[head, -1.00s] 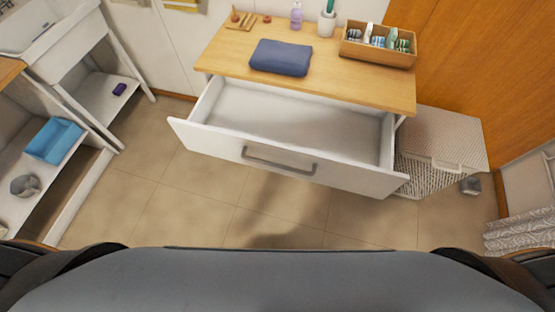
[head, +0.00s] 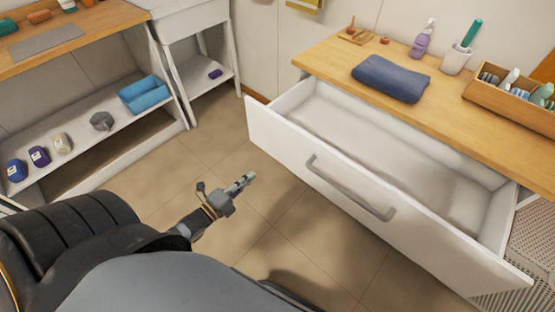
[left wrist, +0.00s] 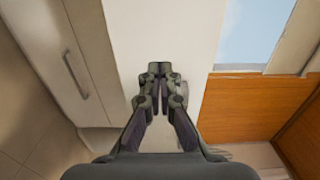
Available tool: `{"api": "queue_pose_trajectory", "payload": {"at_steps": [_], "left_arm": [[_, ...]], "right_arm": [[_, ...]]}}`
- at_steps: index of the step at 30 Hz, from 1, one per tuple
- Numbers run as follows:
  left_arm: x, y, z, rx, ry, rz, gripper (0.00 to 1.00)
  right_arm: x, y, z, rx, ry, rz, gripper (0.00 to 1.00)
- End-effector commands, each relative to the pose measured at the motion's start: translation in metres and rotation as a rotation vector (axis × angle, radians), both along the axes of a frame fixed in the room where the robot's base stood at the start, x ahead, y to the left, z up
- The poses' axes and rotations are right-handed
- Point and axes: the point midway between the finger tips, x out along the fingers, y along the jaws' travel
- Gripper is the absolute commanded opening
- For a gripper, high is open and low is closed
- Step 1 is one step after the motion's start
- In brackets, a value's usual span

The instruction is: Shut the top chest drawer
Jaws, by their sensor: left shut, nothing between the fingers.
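The top chest drawer (head: 300,160) is pulled far out of the wood-topped chest (head: 330,50) in the head view. It looks empty, and its white front carries a grey bar handle (head: 345,188). My left gripper (head: 248,179) is to the left of the drawer front, apart from it, with bare floor behind it in the picture. Its fingers are together and empty, as the left wrist view (left wrist: 160,72) also shows. A white front with a bar handle (left wrist: 75,75) lies at the left of that view; I cannot tell whether it is this drawer. My right gripper is out of view.
On the chest top are a folded blue towel (head: 390,78), a purple bottle (head: 423,40), a cup (head: 456,58) and a wooden box (head: 515,104) of small items. A shelf unit (head: 90,125) stands at the left. The tiled floor between is clear.

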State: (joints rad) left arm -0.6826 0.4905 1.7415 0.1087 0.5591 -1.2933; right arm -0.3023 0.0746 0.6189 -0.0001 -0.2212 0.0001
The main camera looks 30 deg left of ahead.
Motion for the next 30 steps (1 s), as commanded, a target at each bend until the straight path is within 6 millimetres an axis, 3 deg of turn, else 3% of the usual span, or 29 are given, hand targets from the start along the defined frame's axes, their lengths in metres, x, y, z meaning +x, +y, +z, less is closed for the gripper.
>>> {"api": "queue_pose_trajectory", "payload": {"at_steps": [5, 14, 21, 30], "left_arm": [[0.012, -0.003, 0.000, -0.002, 0.001, 0.002, 0.00], [0.073, -0.019, -0.002, -0.003, -0.001, 0.004, 0.00], [0.116, -0.030, 0.002, -0.005, 0.003, 0.006, 0.00], [0.136, -0.036, 0.000, -0.004, 0.005, 0.004, 0.00]], "right_arm": [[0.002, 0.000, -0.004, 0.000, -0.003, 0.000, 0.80], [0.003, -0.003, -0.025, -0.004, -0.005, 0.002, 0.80], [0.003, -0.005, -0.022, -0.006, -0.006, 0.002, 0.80], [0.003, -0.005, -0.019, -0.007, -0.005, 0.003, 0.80]]}}
